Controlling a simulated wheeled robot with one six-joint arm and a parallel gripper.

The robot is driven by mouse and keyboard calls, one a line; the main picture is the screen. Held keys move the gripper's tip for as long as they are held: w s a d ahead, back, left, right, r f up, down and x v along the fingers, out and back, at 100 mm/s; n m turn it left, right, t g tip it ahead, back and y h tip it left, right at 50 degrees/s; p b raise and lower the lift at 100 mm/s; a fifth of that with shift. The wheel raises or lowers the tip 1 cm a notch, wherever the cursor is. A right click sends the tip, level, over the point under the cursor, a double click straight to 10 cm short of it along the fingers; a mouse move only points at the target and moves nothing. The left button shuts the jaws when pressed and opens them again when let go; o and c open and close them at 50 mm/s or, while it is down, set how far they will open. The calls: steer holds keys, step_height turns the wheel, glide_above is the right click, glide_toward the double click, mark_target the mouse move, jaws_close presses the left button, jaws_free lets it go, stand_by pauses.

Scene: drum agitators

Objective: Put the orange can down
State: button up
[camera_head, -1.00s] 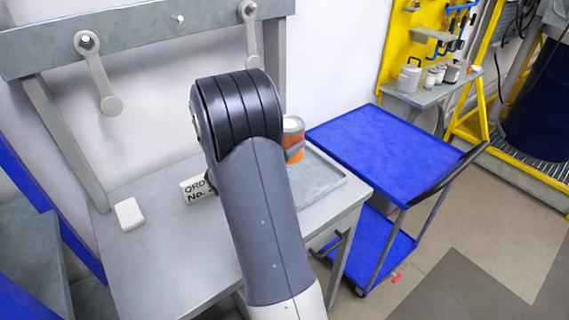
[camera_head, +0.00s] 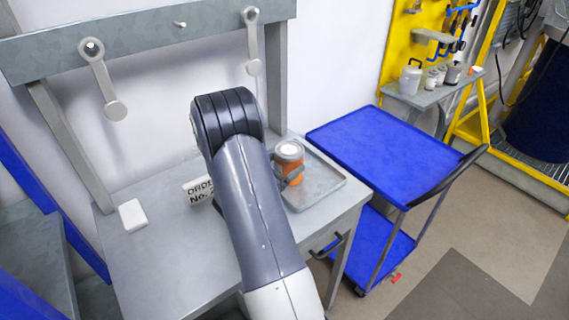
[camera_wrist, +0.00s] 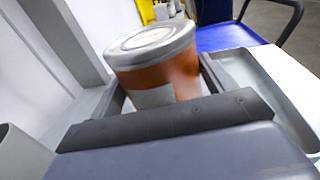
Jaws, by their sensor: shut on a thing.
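The orange can (camera_head: 292,166) has a grey metal lid and a pale label. It is upright in the head view, over the left part of a shallow grey metal tray (camera_head: 327,190) on the workbench. My gripper (camera_head: 290,178) is shut on the can, its fingers around the can's side. In the wrist view the can (camera_wrist: 158,75) looks tilted between my fingers, and its lower part is hidden behind my gripper. I cannot tell whether the can's base touches the tray.
A white block (camera_head: 132,215) and an order sign (camera_head: 198,190) stand on the grey workbench (camera_head: 175,255). A blue cart (camera_head: 385,150) is right of the bench. Two metal levers hang from the rail (camera_head: 150,38) above. The tray's right part is empty.

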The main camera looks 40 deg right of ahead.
steer(key=shift+f+b, duration=0.15)
steer(key=shift+b, duration=0.2)
steer(key=o, duration=1.4)
steer(key=shift+c, duration=0.2)
steer(key=shift+r+p, duration=0.2)
steer(key=shift+p, duration=0.15)
steer(key=shift+a+f, duration=0.1)
steer(key=shift+a, duration=0.25)
steer(key=a+b, duration=0.1)
steer(key=a, duration=0.2)
steer(key=a+b, duration=0.1)
steer(key=a, duration=0.2)
steer(key=a+b, duration=0.1)
steer(key=a, duration=0.2)
steer(key=shift+s+a, duration=0.3)
steer(key=shift+s+a+b, duration=0.1)
steer(key=shift+a+b, duration=0.2)
steer(key=shift+a, duration=0.55)
